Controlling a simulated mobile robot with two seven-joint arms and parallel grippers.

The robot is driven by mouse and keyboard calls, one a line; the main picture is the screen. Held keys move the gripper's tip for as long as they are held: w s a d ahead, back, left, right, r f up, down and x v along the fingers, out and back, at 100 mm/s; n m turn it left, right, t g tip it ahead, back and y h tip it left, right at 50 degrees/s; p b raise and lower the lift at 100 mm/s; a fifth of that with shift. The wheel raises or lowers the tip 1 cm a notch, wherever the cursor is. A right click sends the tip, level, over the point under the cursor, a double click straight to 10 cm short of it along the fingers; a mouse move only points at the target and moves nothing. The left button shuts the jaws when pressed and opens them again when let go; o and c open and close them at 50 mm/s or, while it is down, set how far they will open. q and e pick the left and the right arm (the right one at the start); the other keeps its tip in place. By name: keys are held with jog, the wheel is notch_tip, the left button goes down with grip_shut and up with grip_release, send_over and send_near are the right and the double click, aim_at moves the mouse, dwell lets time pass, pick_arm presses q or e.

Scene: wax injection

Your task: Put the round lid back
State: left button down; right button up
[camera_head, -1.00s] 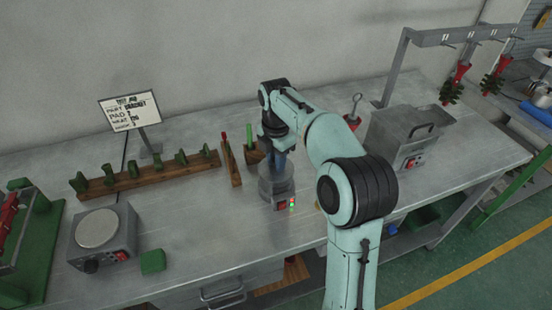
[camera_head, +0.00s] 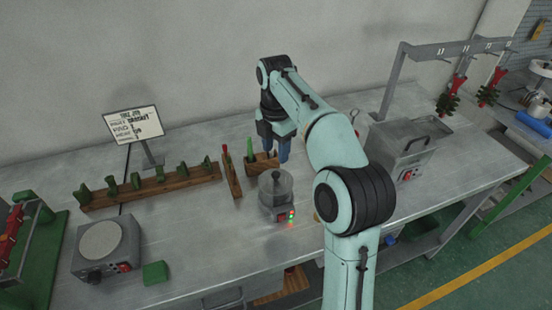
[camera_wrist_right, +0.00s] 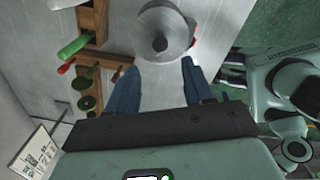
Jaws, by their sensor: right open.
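The round lid (camera_head: 276,178) is a grey disc with a small dark knob. It lies on top of the small round metal pot (camera_head: 274,200) and looks level. In the right wrist view the lid (camera_wrist_right: 172,25) shows from above, just beyond my fingertips. My right gripper (camera_head: 274,150) is open and empty, its blue fingers raised behind the pot and apart from the lid. The fingers (camera_wrist_right: 158,68) are spread in the right wrist view, with bare table between them. My left gripper is not in view.
A wooden rack (camera_head: 150,187) with green pieces and wooden holders (camera_head: 232,181) with green-handled tools stand left of the pot. A hot plate (camera_head: 104,250) and a green block (camera_head: 155,273) are farther left. A metal box (camera_head: 408,150) stands right.

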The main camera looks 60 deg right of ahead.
notch_tip(320, 180, up, 3)
jog(key=shift+f+p, duration=0.1)
jog(key=shift+p, duration=0.25)
dwell(0.5)
